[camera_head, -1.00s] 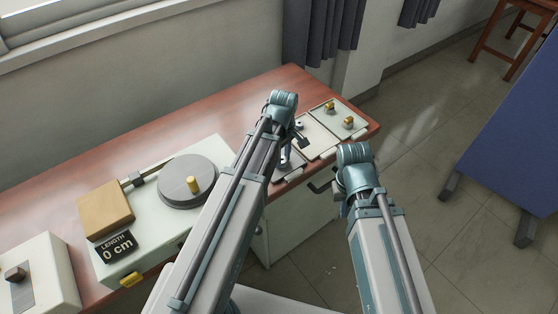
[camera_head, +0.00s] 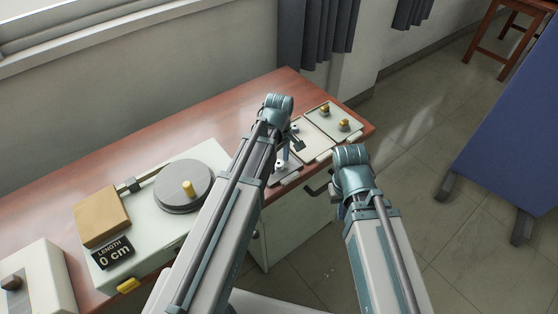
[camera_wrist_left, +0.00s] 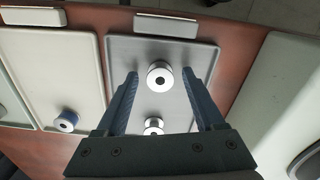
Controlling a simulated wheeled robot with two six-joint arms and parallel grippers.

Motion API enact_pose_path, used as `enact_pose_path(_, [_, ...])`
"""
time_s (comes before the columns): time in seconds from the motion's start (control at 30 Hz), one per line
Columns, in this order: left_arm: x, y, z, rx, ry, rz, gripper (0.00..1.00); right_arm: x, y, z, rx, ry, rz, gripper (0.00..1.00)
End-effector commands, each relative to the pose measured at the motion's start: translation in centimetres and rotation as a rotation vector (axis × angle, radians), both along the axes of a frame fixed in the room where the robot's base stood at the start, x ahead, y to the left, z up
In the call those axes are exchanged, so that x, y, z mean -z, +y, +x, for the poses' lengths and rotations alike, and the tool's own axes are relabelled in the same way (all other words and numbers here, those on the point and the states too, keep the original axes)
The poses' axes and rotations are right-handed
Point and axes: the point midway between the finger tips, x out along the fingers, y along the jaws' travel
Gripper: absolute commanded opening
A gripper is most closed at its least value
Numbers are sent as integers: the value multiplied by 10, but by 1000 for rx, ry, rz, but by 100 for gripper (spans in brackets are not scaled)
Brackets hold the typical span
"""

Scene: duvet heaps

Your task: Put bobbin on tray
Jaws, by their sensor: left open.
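In the left wrist view, a white bobbin with a dark centre (camera_wrist_left: 160,78) stands on a grey tray (camera_wrist_left: 197,60). A second white bobbin (camera_wrist_left: 154,125) is on the same tray, nearer the gripper base and partly hidden. My left gripper (camera_wrist_left: 159,74) is open, with a finger on either side of the bobbins. No contact shows. A bobbin with a blue winding (camera_wrist_left: 67,121) sits on the pale tray (camera_wrist_left: 48,70) to the left. In the head view, two gold bobbins (camera_head: 344,125) stand on the far tray (camera_head: 330,117). My right gripper (camera_head: 335,190) is mostly hidden behind its wrist.
A machine with a round grey turntable (camera_head: 168,198), a brown block (camera_head: 102,216) and a "LENGTH 0 cm" display (camera_head: 114,252) stands left of the trays on the wooden desk (camera_head: 215,125). A blue panel (camera_head: 505,150) stands at the right. Bare wood lies behind the trays.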

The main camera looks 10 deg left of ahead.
Motion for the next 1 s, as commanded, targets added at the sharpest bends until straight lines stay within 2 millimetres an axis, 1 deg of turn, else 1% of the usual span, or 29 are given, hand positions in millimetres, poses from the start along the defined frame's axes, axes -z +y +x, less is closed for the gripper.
enact_pose_path(0.27, [-31, 0, 0, 0, 0, 0, 70, -31, 0, 0, 0, 0, 0, 0])
enact_pose_path(0.7, [-97, 0, 0, 0, 0, 0, 70, -97, 0, 0, 0, 0, 0, 0])
enact_pose_path(0.8, [-109, 0, 0, 0, 0, 0, 70, -110, 0, 0, 0, 0, 0, 0])
enact_pose_path(0.9, [-117, 0, 0, 0, 0, 0, 70, -117, 0, 0, 0, 0, 0, 0])
enact_pose_path(1.0, [-120, 0, 0, 0, 0, 0, 70, -120, 0, 0, 0, 0, 0, 0])
